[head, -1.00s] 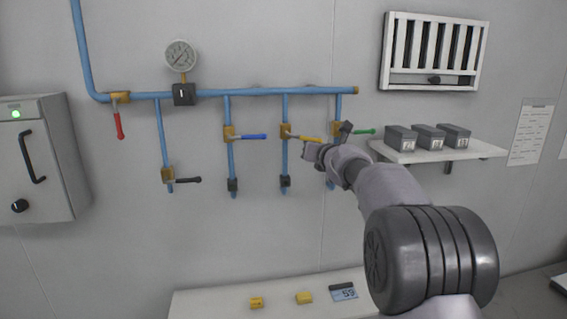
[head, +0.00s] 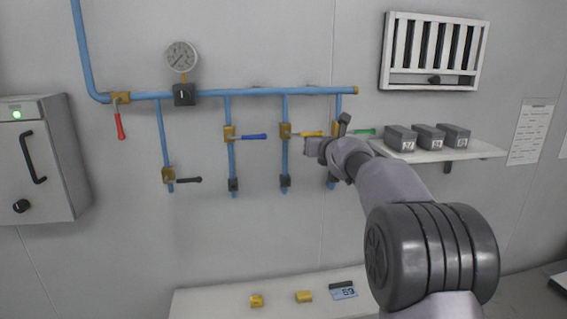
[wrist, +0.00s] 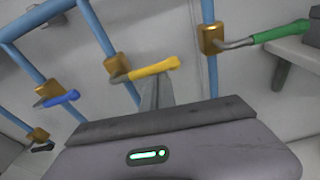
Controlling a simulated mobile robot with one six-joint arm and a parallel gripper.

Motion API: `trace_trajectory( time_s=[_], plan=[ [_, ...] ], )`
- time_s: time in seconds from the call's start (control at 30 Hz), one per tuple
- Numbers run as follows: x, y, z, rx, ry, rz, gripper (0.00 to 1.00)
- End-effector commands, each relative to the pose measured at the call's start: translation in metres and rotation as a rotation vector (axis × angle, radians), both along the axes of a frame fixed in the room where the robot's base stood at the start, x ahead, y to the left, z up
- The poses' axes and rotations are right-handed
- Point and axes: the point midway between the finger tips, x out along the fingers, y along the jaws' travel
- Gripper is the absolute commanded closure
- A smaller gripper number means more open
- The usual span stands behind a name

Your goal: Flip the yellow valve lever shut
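The yellow valve lever (head: 311,133) points right from its brass valve body (head: 286,130) on a blue vertical pipe, roughly level. My gripper (head: 313,147) is just below the lever's right part, and its wrist partly covers the pipe to the right. In the wrist view, the yellow lever (wrist: 153,69) crosses just beyond the tips of my grey fingers (wrist: 157,90), which appear close together with nothing between them. The tips are under the lever's handle or touching it; I cannot tell which.
A blue lever (head: 253,136) is to the left and a green lever (head: 366,132) to the right, close to my wrist. A red lever (head: 119,123) and a black lever (head: 188,180) are further left. A shelf (head: 420,155) with grey boxes juts out at right.

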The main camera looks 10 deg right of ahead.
Motion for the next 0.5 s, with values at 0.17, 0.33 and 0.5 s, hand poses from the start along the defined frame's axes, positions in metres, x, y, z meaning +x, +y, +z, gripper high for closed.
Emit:
trace_trajectory(
  time_s=[0.17,0.33,0.5],
  plan=[
    [0.000,0.000,0.001,0.000,-0.005,0.000,1.00],
    [0.001,0.006,-0.033,0.001,-0.002,0.000,1.00],
    [-0.025,0.009,-0.040,-0.001,-0.005,-0.001,1.00]
  ],
)
